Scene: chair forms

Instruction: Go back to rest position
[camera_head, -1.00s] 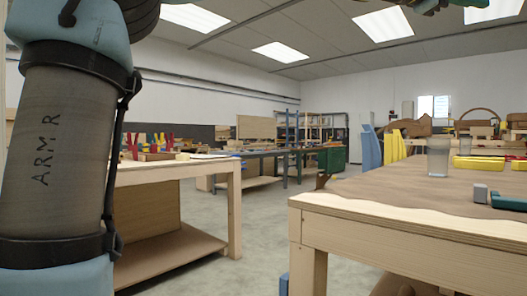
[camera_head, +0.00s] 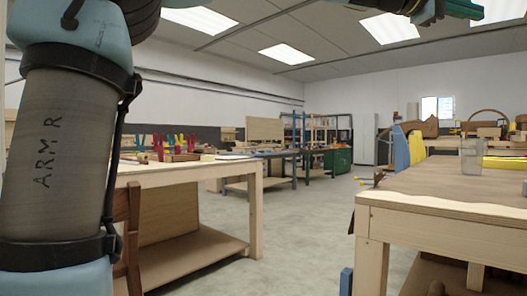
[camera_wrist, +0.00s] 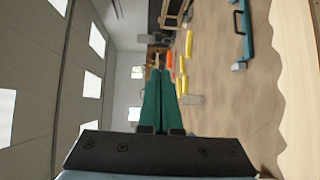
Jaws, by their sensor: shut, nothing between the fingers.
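My gripper (camera_wrist: 158,72) shows in the wrist view, its two long green fingers side by side and closed with nothing between them. It points out over the room, and the wrist view is turned on its side. In the head view only a dark and green part of my arm's end shows at the top right edge, near the ceiling. My arm's grey link marked "ARM R" fills the left of the head view.
A wooden workbench (camera_head: 440,206) stands at right with a clear cup (camera_head: 472,158) and yellow pieces on it. Another workbench (camera_head: 200,175) stands at left with coloured clamps (camera_head: 175,143). A brown chair (camera_head: 128,240) is partly hidden behind my arm. Open floor (camera_head: 300,235) lies between the benches.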

